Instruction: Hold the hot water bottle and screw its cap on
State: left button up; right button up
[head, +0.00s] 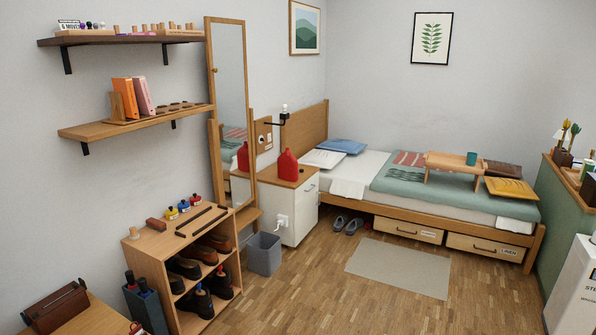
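The red hot water bottle (287,165) stands upright on the wooden top of the white bedside cabinet, near the head of the bed. A small dark item (301,170) lies beside it on the right; it may be the cap, but it is too small to tell. I cannot make out whether anything sits on the bottle's neck. The bottle's reflection shows in the tall mirror. Neither of my grippers is in view.
The bedside cabinet (303,210) stands between the mirror (230,90) and the bed (460,215). A grey bin (263,254) and a shoe rack (160,255) stand to its left. Shoes (347,224) lie by the bed. A rug (398,268) covers part of the otherwise open floor.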

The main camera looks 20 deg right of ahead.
aim_at(288, 165)
jog(key=i+j+z, duration=0.15)
jog(key=i, duration=0.3)
jog(key=i+j+z, duration=0.15)
jog(key=i, duration=0.3)
jog(key=i+l+z, duration=0.1)
jog(key=i+z, duration=0.6)
jog(key=i+j+z, duration=0.15)
jog(key=i+z, duration=0.15)
jog(key=i+l, duration=0.15)
jog(key=i, duration=0.75)
jog(key=i+l+u, duration=0.15)
jog(key=i+u, duration=0.15)
jog(key=i, duration=0.15)
jog(key=i+l+u, duration=0.3)
jog(key=i+j, duration=0.1)
jog(key=i, duration=0.05)
